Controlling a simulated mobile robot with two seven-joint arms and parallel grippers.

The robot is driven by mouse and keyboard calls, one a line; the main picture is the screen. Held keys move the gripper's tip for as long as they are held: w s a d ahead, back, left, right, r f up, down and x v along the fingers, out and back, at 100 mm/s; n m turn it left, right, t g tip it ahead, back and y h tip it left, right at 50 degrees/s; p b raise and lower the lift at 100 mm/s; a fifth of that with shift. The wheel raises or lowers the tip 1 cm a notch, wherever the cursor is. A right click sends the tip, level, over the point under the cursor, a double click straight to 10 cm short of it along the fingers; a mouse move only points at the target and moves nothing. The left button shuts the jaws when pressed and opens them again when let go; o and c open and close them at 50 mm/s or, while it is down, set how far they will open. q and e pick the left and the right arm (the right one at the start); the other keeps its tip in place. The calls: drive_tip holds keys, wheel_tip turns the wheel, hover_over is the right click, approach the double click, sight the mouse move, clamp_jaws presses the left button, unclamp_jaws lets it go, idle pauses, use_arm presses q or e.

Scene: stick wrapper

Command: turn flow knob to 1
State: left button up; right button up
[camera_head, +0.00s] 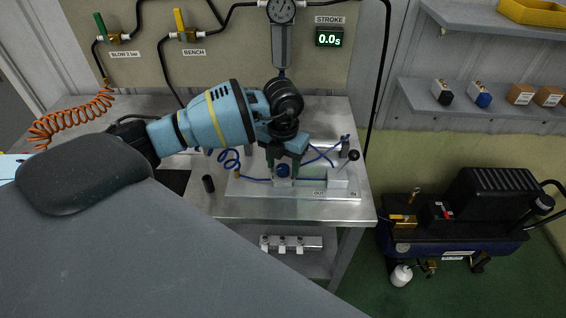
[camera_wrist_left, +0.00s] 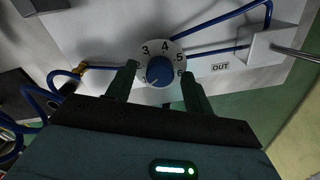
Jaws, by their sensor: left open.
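The flow knob (camera_wrist_left: 159,71) is a blue round knob on a white dial with black numbers; 3, 4, 5 and 6 are readable in the left wrist view. A small pale mark shows on the knob's lower left. In the head view the blue knob (camera_head: 283,171) sits on a clear plate on the metal bench. My left gripper (camera_wrist_left: 160,73) is open, with one finger on each side of the knob; I cannot tell whether they touch it. My right gripper is not in view.
Blue hoses (camera_head: 229,160) loop around the plate. The display (camera_head: 329,38) reads 0.0s. A compressor (camera_head: 455,225) stands on the floor at right.

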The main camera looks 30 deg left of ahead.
sight(283, 168)
use_arm(q)
drive_tip(key=shift+r, duration=3.9)
